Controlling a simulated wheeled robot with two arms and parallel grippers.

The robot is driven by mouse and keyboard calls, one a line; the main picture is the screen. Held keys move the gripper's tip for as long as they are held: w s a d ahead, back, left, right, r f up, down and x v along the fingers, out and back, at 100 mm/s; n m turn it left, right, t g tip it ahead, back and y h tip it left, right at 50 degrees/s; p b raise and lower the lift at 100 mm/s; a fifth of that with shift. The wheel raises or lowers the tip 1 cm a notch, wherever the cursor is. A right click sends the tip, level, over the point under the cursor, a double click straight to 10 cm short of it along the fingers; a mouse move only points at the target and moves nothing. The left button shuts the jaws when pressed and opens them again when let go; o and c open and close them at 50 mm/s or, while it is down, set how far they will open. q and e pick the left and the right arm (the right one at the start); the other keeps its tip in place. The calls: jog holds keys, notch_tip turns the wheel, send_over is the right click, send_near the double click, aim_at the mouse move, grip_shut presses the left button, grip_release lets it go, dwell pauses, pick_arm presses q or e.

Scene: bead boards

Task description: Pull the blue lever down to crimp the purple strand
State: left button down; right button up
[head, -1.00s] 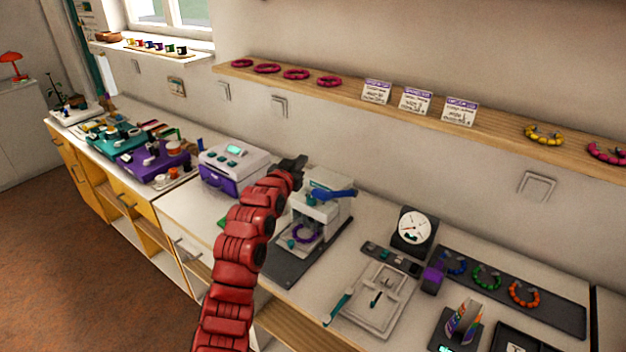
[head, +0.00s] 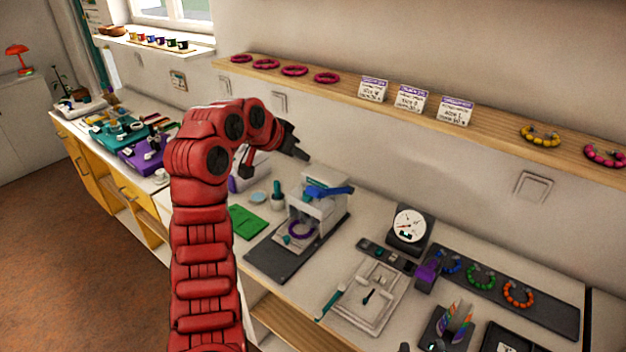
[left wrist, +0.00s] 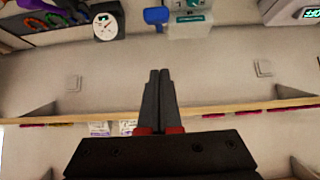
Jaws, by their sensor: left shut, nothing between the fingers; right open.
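The purple strand (head: 301,230) lies curved in the press's lower opening. My left gripper (head: 303,154) is shut and empty, above and a little left of the lever; its closed fingers (left wrist: 160,74) show in the left wrist view. Only dark tips of my right gripper (head: 420,347) seem to show at the bottom edge, open and far from the press.
A wooden wall shelf (head: 400,108) with cards and bead rings runs behind the press. A dial gauge (head: 409,228), a white tray (head: 366,297) and a dark bead board (head: 540,303) stand to the right. A green mat (head: 248,222) lies left of the press.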

pick_arm(q)
jog(key=shift+d, duration=0.1)
jog(key=p, duration=0.5)
send_over(314, 188)
jog(key=w+d, duration=0.1)
jog(key=w, duration=0.1)
jog(key=f, duration=0.6)
jog(key=shift+s+f, duration=0.2)
jog(key=shift+s, duration=0.05)
jog(key=shift+s+a+f+p, duration=0.15)
jog(key=shift+f+p, duration=0.35)
jog(key=shift+f, duration=0.4)
jog(key=shift+s+a+f+p, duration=0.3)
jog(key=shift+f+p, duration=0.15)
jog(key=shift+f, duration=0.15)
jog(key=shift+s+a+f, duration=0.1)
jog(key=shift+s+f, duration=0.1)
jog(key=shift+f, duration=0.3)
